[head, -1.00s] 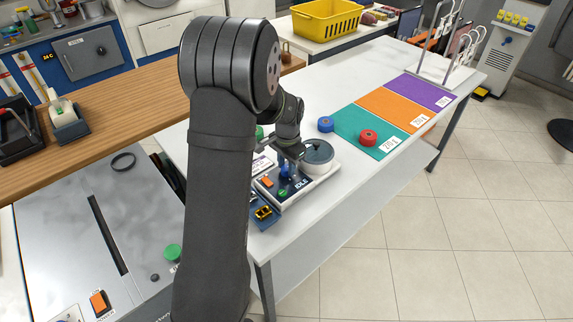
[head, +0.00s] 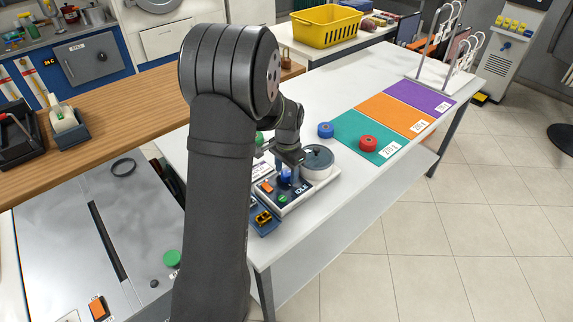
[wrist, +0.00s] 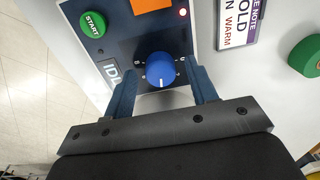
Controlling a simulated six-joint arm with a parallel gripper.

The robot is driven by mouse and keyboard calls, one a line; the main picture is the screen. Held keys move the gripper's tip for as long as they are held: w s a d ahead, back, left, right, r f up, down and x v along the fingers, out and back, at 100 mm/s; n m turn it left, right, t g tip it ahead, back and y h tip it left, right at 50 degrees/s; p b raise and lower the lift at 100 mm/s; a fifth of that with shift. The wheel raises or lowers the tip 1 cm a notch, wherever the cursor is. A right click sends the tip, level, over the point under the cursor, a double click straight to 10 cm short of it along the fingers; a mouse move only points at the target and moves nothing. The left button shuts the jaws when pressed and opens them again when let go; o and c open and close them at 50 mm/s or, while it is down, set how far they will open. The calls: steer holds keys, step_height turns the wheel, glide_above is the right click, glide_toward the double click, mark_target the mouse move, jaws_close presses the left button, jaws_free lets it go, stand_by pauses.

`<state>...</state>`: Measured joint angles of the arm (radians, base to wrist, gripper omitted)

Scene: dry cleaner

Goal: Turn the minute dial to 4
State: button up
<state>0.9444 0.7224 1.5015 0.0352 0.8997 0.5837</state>
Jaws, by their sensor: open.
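The minute dial is a round blue knob (wrist: 160,69) with a white pointer mark, set on a dark panel with small markings around it that are too small to read. In the wrist view its pointer mark is toward the bottom of the knob. The knob also shows in the head view (head: 285,176), on the small machine (head: 301,199). My gripper (wrist: 165,88) is open, with its two blue fingers apart on the left and right of the knob. I cannot tell whether either finger touches it. In the head view my gripper (head: 284,164) is just above the knob, partly hiding it.
On the panel are a green START button (wrist: 92,25), an orange button (head: 266,188) and an IDLE display (head: 302,188). A grey round pot (head: 318,164) stands close behind the knob.

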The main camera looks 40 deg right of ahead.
mark_target(288, 175)
step_height(288, 175, up, 17)
steer(key=shift+s+r, duration=0.2)
steer(key=shift+s, duration=0.1)
steer(key=shift+f, duration=0.1)
stand_by(0.5)
steer(key=f, duration=1.7)
steer(key=shift+w+f, duration=0.15)
steer(key=shift+w, duration=0.15)
